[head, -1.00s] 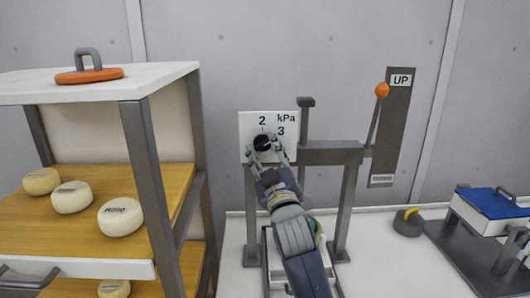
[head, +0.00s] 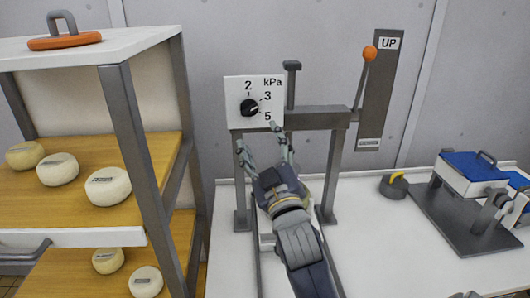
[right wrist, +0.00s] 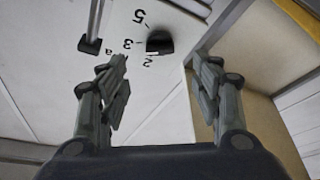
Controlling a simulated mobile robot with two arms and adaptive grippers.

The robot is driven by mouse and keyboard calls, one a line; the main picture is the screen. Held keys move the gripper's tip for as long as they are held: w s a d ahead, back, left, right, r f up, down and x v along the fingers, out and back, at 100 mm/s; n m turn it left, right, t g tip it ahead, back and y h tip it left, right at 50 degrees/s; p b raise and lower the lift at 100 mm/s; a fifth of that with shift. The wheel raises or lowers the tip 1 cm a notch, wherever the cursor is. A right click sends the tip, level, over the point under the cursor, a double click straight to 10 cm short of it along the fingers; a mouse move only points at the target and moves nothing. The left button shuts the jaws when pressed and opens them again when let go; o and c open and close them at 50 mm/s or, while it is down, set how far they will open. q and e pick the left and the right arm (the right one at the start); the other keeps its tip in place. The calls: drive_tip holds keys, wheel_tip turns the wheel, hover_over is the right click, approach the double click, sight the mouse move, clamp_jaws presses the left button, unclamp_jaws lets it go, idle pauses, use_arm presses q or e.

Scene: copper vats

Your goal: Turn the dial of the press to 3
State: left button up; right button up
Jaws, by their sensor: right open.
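The press (head: 318,121) is a grey frame with a white dial panel (head: 235,88) marked 2, 3, 5 and kPa. My right gripper (head: 262,145) is open and empty, just below and in front of the panel, apart from the dial. In the right wrist view the dial (right wrist: 160,42) shows beyond the fingers, near the upside-down 2 and 3, and the open right gripper (right wrist: 158,75) frames the panel. My left gripper is not in view.
A lever with an orange ball (head: 370,53) stands by the UP plate (head: 384,90). A shelf (head: 115,100) with several cheeses is on the left. A blue-topped device (head: 472,166) and a small dark weight (head: 394,187) are on the right. White counter (head: 365,240) is clear between.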

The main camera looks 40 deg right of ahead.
drive_tip(key=shift+v, duration=1.4)
